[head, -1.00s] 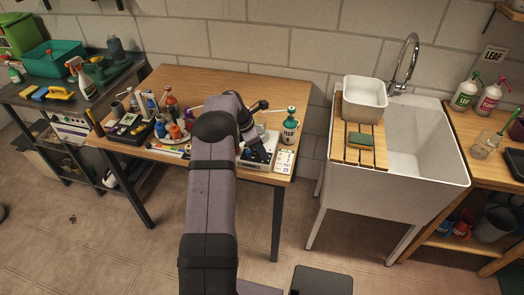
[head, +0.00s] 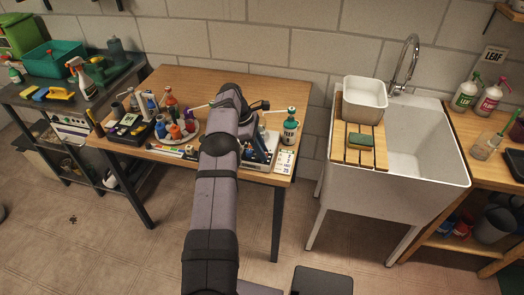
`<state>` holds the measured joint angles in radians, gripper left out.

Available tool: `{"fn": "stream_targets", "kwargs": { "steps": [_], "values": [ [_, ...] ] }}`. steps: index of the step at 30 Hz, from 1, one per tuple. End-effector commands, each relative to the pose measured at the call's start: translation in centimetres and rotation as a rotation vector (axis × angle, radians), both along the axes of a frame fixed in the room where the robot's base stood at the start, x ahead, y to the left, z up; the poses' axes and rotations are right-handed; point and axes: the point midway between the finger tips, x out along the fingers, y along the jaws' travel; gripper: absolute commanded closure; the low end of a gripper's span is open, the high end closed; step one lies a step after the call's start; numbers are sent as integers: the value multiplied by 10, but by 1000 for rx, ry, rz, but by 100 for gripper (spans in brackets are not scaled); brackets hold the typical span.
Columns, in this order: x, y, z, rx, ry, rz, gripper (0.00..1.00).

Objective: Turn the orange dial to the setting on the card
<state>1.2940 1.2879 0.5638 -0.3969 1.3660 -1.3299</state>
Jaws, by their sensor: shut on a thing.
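A white device (head: 254,166) sits near the front right of the wooden table, mostly covered by my arm. My gripper (head: 263,150) points down over it, small and dark in the head view. It is shut at the device, where the orange dial would be. The dial itself is hidden by my gripper and arm, so its setting cannot be read. A pale card (head: 284,162) with rows of small print stands just right of the device. Its print is too small to read.
A green-topped bottle (head: 289,126) stands close behind the card. Left of my arm are a round tray (head: 180,138) of bottles and a dark box (head: 130,130). The table's back (head: 195,82) is clear. A white sink (head: 425,150) stands to the right.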

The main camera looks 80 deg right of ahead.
Motion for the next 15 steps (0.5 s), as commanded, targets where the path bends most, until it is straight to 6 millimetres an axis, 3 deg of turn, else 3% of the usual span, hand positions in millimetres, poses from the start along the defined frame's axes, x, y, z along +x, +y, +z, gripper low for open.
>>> {"fn": "stream_targets", "kwargs": {
  "steps": [11,12,13,15],
  "values": [
    [0,0,0,0,1,-2,100],
    [0,0,0,0,1,-2,71],
    [0,0,0,0,1,-2,63],
    [0,0,0,0,1,-2,61]
  ]
}}
